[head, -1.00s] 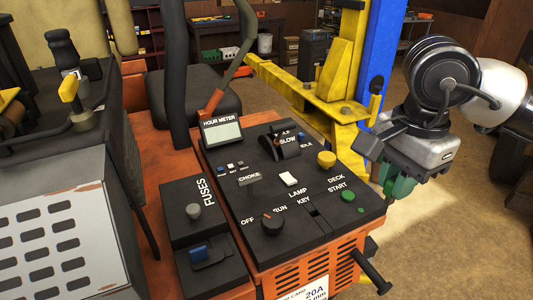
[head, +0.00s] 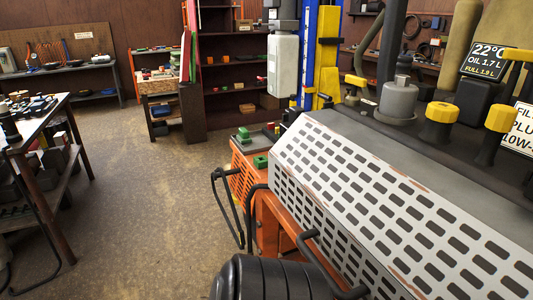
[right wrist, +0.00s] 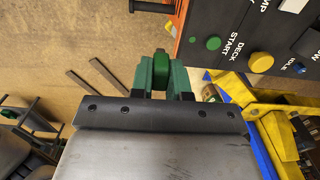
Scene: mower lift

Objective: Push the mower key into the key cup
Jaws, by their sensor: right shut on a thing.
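In the right wrist view my right gripper (right wrist: 161,80) is shut on a small dark green piece (right wrist: 161,62), which looks like the head of the mower key. The rest of it is hidden between the green fingers. The gripper is apart from the mower's black control panel (right wrist: 225,25), which lies to the upper right with its DECK START label and green button. My left gripper is not in view, and neither is my right gripper in the head view. I cannot make out the key cup in either current view.
The mower's white slotted cover (head: 400,205) fills the right of the head view. Yellow-capped parts (head: 438,122) stand behind it. A workbench (head: 50,125) is at the left, with open floor (head: 155,190) between. A yellow lift part (right wrist: 255,95) is near the gripper.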

